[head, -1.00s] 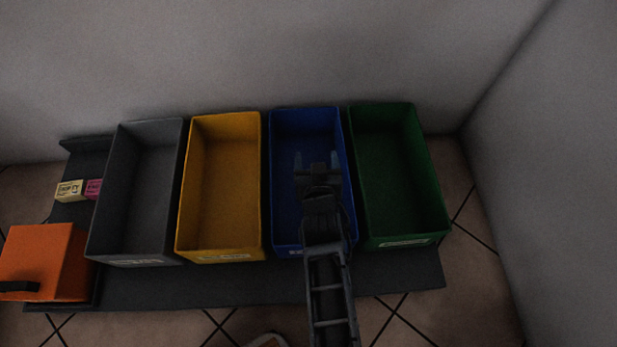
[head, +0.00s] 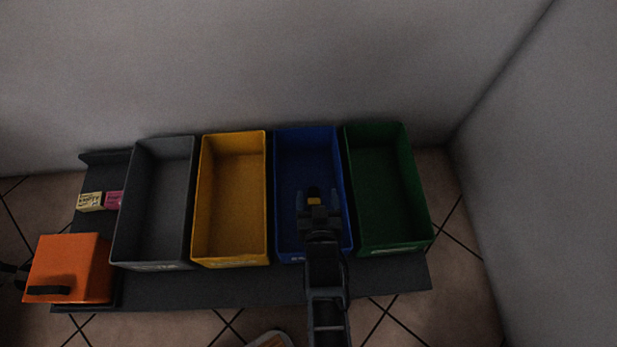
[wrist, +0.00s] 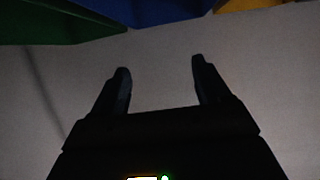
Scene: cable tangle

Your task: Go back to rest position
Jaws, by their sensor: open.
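My gripper (head: 317,197) shows in the head view over the near half of the blue bin (head: 342,185). Its two fingers are spread apart. In the wrist view my gripper (wrist: 160,68) is open with nothing between the fingers. A small dark and yellow thing (head: 314,201) shows between the fingers in the head view. It seems to lie beyond them in the blue bin, partly hidden by my gripper. My arm comes up from the bottom of the picture and hides part of the bin's front.
A green bin (head: 385,190) stands to the right, a yellow bin (head: 231,190) and a grey bin (head: 158,200) to the left. An orange box (head: 75,262) and small yellow (head: 90,201) and pink (head: 114,200) boxes are at far left. Walls stand behind and right.

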